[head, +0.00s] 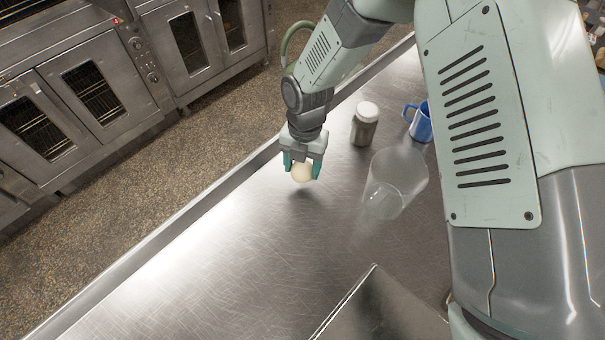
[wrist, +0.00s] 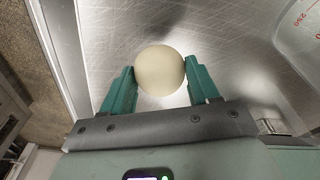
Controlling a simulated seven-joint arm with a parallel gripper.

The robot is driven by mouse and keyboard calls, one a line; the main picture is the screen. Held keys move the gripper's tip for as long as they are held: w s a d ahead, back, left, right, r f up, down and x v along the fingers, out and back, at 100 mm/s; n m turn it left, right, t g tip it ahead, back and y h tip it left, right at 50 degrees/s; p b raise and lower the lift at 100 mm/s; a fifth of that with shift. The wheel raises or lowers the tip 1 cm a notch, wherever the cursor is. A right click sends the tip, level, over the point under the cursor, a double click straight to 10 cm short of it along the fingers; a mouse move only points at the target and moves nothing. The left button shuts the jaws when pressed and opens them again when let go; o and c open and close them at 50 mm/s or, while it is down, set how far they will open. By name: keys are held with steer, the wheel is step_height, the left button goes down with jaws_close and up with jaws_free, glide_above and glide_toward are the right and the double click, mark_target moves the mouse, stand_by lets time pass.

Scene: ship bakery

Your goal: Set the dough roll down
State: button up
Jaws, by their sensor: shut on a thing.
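The dough roll (head: 302,173) is a pale, round ball between the green fingers of my gripper (head: 301,170), over the steel worktop (head: 230,250). In the wrist view the dough roll (wrist: 160,70) sits between the two green fingertips of my gripper (wrist: 161,78), one at each side. My gripper is shut on it. A dark shadow shows on the steel beyond the ball in the wrist view. I cannot tell for sure whether the ball touches the worktop or hangs just above it.
A clear measuring jug (head: 394,183) stands right of my gripper; its red markings show in the wrist view. Behind it are a lidded jar (head: 364,124) and a blue mug (head: 418,122). A metal box (head: 385,312) is at the front. The worktop at left is clear, up to its raised edge.

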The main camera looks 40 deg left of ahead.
mark_target(302, 175)
steer(key=shift+f, duration=2.1)
steer(key=o, duration=1)
steer(key=shift+f, duration=0.1)
steer(key=shift+o, duration=0.2)
steer(key=r, duration=0.4)
steer(key=w+r, duration=0.1)
steer(key=r, duration=0.7)
steer(key=shift+w+a+r, duration=0.1)
steer(key=shift+w+a, duration=0.05)
steer(key=shift+a, duration=0.15)
